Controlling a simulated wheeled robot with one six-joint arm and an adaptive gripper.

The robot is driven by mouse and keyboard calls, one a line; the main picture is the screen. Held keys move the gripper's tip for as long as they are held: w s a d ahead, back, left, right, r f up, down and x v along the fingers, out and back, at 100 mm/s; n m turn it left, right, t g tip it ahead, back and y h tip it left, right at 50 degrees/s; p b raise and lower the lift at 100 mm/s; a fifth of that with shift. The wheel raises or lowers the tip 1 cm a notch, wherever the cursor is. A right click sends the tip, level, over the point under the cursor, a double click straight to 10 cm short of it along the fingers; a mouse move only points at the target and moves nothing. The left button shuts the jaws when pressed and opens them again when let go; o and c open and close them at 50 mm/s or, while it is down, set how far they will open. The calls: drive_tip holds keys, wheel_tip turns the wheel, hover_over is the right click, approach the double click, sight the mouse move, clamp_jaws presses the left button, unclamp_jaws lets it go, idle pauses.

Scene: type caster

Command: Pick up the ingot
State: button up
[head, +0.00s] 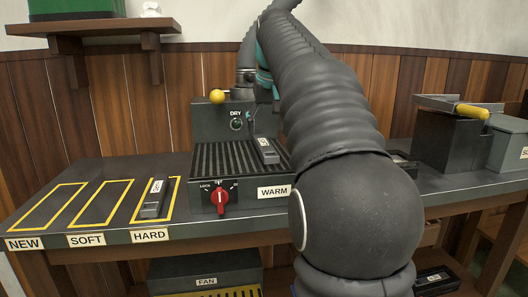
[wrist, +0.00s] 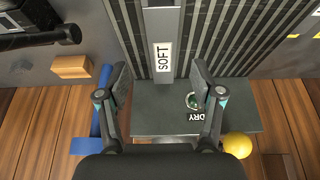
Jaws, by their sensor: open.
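A dark grey ingot (head: 265,150) with a white label lies on the ribbed top of the warmer (head: 205,160) in the head view. In the wrist view the ingot (wrist: 165,72) shows between my fingers, its label reading SOFT. My gripper (wrist: 159,70) is open, with one finger on each side of the ingot and a visible gap to both. In the head view my gripper is mostly hidden behind my arm. A second dark bar (head: 154,197) lies in the yellow HARD outline on the bench.
The NEW (head: 48,208) and SOFT (head: 102,203) outlines are empty. A red knob (head: 220,198) is on the warmer's front. A yellow ball (head: 217,96) stands at its back left. A dark box with a yellow handle (head: 472,111) stands at right. My arm hides the bench's middle.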

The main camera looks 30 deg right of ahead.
sight(264, 144)
drive_tip(key=shift+b+x, duration=0.65)
drive_tip(key=shift+x, duration=1.95)
drive_tip(key=shift+w+a, duration=0.1)
drive_tip(key=shift+a, duration=0.05)
clamp_jaws()
drive_tip(key=shift+r, duration=0.15)
